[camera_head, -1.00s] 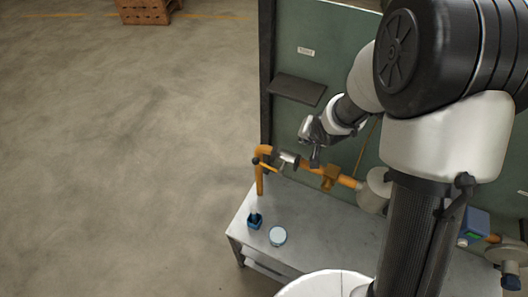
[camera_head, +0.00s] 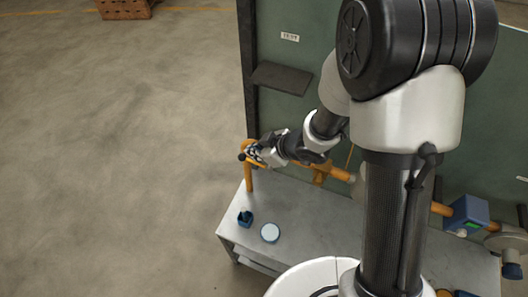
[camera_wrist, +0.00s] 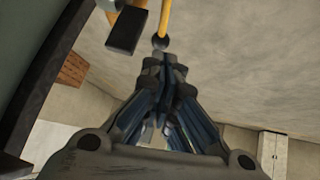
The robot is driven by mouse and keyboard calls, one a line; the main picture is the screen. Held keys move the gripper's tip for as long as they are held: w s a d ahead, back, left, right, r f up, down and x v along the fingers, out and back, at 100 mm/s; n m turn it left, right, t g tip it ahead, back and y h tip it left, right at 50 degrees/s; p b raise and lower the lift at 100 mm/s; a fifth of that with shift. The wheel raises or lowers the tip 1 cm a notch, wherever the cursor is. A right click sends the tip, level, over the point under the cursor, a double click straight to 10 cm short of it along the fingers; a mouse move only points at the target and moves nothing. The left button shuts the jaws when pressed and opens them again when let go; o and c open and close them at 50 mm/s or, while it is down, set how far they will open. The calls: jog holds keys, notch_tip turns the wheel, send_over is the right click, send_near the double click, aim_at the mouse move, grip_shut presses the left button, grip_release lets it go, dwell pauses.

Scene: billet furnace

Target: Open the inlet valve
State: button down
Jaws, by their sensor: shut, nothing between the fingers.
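The inlet valve looks to be the one at the left end of the orange pipe (camera_head: 249,181), above the grey bench; its body is mostly hidden behind my gripper in the head view. A yellow lever (camera_wrist: 164,20) with a black ball end (camera_wrist: 160,42) shows at the top of the wrist view. The ball also shows in the head view (camera_head: 242,157). My gripper (camera_head: 255,152) is at the pipe's left end. In the wrist view my gripper (camera_wrist: 164,64) is shut and empty, its fingertips close to the ball; I cannot tell whether they touch.
The grey bench (camera_head: 300,212) holds a small blue container (camera_head: 245,218) and a round light-blue-topped thing (camera_head: 270,233). A dark shelf (camera_head: 281,78) juts from the green panel (camera_head: 293,58) above. A blue box (camera_head: 467,213) sits on the pipe at right.

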aim_at(241, 157)
jog(key=x, duration=0.6)
jog(key=shift+w, duration=0.15)
jog(key=shift+f, duration=0.1)
jog(key=shift+b+x, duration=0.75)
jog(key=shift+x, duration=0.2)
jog(key=shift+s+d, duration=0.2)
jog(key=shift+s, duration=0.2)
jog(key=shift+f, duration=0.1)
